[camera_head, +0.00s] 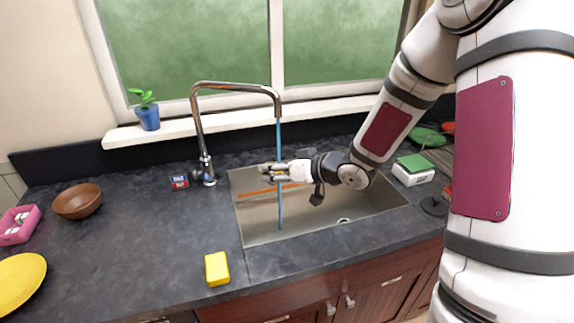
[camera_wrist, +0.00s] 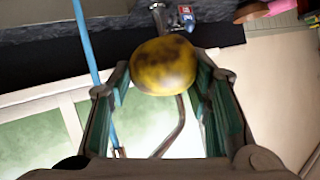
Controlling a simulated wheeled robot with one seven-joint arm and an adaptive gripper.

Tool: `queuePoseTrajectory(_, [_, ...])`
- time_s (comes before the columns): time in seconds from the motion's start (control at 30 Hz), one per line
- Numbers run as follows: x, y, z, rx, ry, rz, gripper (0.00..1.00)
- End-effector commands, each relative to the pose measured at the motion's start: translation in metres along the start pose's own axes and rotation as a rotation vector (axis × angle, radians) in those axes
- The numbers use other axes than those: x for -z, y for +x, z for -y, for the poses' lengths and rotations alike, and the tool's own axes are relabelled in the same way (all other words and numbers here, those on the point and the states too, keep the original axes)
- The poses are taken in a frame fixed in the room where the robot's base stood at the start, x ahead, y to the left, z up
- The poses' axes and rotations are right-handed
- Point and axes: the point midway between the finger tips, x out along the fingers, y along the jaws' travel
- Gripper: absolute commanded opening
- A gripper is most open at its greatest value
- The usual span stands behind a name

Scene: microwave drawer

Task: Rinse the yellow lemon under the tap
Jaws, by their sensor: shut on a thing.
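The yellow lemon (camera_wrist: 163,66), with dark patches on its skin, sits between the fingertips of my gripper (camera_wrist: 160,78) in the wrist view. My gripper (camera_head: 270,173) is shut on it and is held over the sink (camera_head: 253,222). In the head view I cannot clearly make out the lemon. The chrome tap (camera_head: 199,128) arches over the sink, and a blue stream of water (camera_head: 280,215) falls from its spout past my fingers. In the wrist view the stream (camera_wrist: 88,50) passes left of the lemon, with a gap in the picture.
A yellow sponge (camera_head: 217,268) lies at the counter's front. A brown bowl (camera_head: 77,201), pink box (camera_head: 17,226) and yellow plate (camera_head: 20,281) are at left. A potted plant (camera_head: 148,116) stands on the sill. A green-topped white box (camera_head: 413,171) is right of the sink.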

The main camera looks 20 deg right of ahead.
Motion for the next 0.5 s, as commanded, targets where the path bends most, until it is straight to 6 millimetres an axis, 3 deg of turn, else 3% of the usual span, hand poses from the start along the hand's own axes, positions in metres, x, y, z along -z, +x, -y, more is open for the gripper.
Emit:
queuePoseTrajectory(0.03, [0.001,-0.016,0.010,0.016,-0.005,0.005,0.15])
queuePoseTrajectory(0.2, [-0.002,-0.031,0.022,0.056,-0.027,0.017,0.15])
queuePoseTrajectory(0.5, [-0.002,-0.027,0.017,0.070,-0.035,0.021,0.15])
